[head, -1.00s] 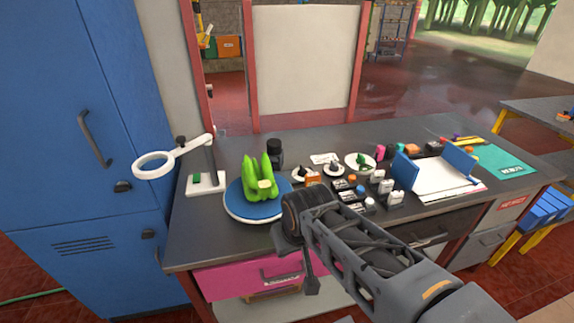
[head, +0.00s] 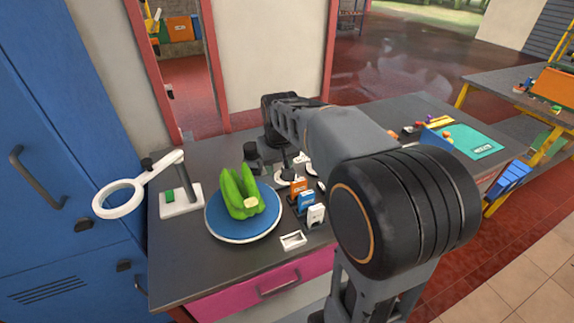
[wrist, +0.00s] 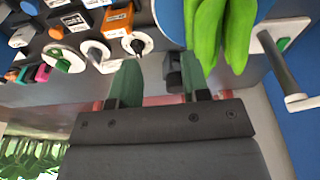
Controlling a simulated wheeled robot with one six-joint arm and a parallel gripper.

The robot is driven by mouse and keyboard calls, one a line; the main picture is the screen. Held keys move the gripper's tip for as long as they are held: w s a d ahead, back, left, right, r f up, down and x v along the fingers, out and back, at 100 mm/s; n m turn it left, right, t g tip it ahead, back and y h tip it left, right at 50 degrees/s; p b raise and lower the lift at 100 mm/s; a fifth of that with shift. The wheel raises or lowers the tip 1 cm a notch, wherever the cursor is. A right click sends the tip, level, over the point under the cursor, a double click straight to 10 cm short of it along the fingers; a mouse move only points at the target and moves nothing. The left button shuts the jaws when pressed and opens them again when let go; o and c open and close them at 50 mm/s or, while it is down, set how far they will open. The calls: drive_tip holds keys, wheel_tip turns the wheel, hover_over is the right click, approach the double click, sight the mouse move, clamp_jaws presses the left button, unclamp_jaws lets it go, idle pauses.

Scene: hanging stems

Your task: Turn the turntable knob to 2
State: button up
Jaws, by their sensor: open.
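The blue turntable (head: 213,222) carries a bunch of green bananas (head: 238,190); its edge also shows in the wrist view (wrist: 168,22). White round dials with small knobs stand in a row in the wrist view: one with a dark knob (wrist: 138,45), one grey (wrist: 96,52), one green (wrist: 62,59). I cannot tell which is the turntable's, and no numbers are legible. My gripper (wrist: 158,82) is open, its fingertips just beyond the dark-knobbed dial. A black jar-like object (wrist: 173,72) shows between the fingers, apparently not gripped. In the head view my arm hides most dials.
Orange (head: 298,187), blue (head: 306,203) and white (head: 316,215) small blocks stand right of the turntable. A small white tray (head: 292,240) lies near the front edge. A magnifier (head: 118,199) stands left. A teal mat (head: 470,140) lies far right.

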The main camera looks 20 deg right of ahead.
drive_tip(key=w+d+f+g+p, duration=0.15)
drive_tip(key=w+d, duration=0.25)
drive_tip(key=w, duration=0.4)
drive_tip(key=w+d+f+g+p, duration=0.1)
drive_tip(key=w+d+f+p, duration=0.15)
drive_tip(key=w+d, duration=0.35)
drive_tip(key=shift+t, duration=0.25)
drive_tip(key=f, duration=0.4)
drive_tip(key=w+f+p, duration=0.1)
drive_tip(key=f, duration=0.4)
drive_tip(key=a+f+p, duration=0.1)
drive_tip(key=f, duration=0.4)
drive_tip(key=shift+w+f, duration=0.25)
drive_tip(key=shift+c, duration=0.3)
clamp_jaws()
